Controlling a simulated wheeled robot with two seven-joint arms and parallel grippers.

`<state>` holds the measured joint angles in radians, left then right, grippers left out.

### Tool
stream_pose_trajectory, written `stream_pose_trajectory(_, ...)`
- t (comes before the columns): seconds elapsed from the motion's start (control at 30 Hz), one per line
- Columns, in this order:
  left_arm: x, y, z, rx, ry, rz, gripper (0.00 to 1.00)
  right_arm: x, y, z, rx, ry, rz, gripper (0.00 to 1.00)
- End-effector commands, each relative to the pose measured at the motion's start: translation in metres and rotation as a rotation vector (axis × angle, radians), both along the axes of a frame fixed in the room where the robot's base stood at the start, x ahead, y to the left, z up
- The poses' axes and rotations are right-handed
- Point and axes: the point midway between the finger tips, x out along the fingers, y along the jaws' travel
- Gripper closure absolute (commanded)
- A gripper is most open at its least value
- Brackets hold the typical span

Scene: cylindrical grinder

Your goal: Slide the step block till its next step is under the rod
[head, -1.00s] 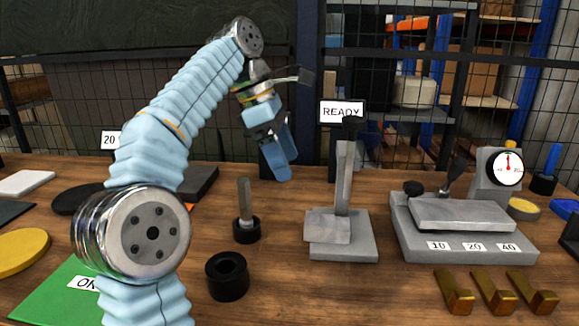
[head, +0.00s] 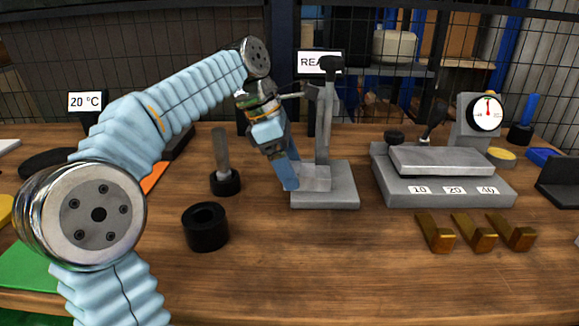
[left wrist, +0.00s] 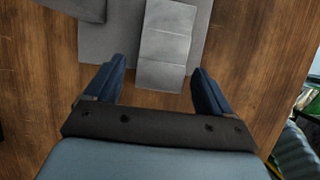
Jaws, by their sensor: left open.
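The grey step block (head: 316,178) lies on the flat grey base plate (head: 335,198) of a stand, at the foot of its upright (head: 325,125). In the left wrist view the block (left wrist: 166,45) shows flat steps in a row, and its near end sticks out past the plate (left wrist: 110,45). My left gripper (head: 287,178) is low at the left of the block. In the left wrist view its open fingers (left wrist: 159,72) lie on either side of the block's near end, with gaps showing. I cannot make out the rod's lower end over the block. My right gripper is not in view.
A black ring (head: 205,227) and a rod in a black holder (head: 221,165) stand left of the plate. A grey fixture (head: 440,190) with a dial gauge (head: 486,112) and several brass pieces (head: 475,232) are to the right. The front middle of the table is clear.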

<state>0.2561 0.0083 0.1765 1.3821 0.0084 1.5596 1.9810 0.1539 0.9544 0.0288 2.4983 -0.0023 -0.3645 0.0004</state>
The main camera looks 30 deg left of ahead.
Motion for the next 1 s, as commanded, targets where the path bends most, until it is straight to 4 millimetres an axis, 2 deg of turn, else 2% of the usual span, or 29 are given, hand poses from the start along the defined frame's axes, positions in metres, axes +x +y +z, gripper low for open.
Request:
stream_pose_trajectory(0.27,0.0001,-0.0002,-0.0002,0.0,0.0,0.0,0.19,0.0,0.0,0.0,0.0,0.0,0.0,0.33)
stream_pose_trajectory(0.8,0.0001,-0.0002,0.0,0.0,0.0,0.0,1.0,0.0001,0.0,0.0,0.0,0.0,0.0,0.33)
stream_pose_trajectory(1.0,0.0001,-0.0001,-0.0001,0.0,0.0,0.0,1.0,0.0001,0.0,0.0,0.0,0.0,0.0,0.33)
